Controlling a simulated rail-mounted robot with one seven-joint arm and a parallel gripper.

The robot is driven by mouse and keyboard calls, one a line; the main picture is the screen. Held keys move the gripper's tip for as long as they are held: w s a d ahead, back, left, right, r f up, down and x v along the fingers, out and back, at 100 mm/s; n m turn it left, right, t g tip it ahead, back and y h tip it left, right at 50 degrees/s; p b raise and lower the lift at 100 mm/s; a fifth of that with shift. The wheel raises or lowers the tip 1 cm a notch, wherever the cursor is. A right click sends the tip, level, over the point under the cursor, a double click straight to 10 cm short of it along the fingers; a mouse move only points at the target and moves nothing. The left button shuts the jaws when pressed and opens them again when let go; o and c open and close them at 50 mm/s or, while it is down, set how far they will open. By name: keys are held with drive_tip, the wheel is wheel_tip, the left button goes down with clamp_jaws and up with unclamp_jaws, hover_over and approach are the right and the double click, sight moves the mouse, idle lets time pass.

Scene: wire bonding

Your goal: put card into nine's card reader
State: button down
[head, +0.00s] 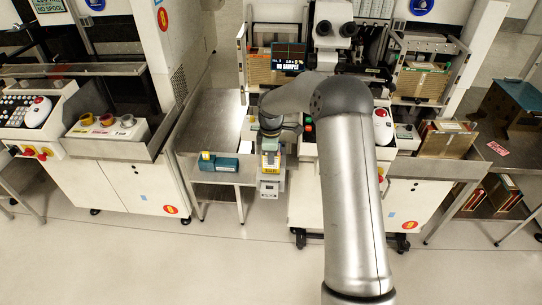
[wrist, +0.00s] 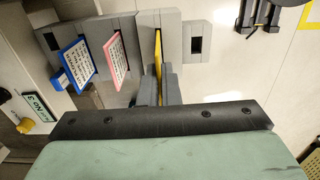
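Whether the card's far end sits inside a slot is hidden. I cannot clearly identify nine's card reader.
A blue-edged card (wrist: 75,68) and a pink-edged card (wrist: 117,58) stand left of my fingers. A metal side table (head: 215,125) bears small teal and yellow boxes (head: 226,164). White machines stand on both sides, and the floor in front (head: 150,260) is clear.

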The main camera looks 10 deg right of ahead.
sight(271, 173)
drive_tip(key=shift+f+b, duration=1.5)
drive_tip(key=shift+f, duration=1.05)
drive_tip(key=c, duration=1.6)
unclamp_jaws()
drive_tip(key=shift+o, duration=0.2)
drive_tip(key=shift+r, duration=0.1)
wheel_tip(271, 173, up, 17)
drive_tip(key=shift+r+b, duration=0.2)
drive_tip(key=shift+b, duration=0.1)
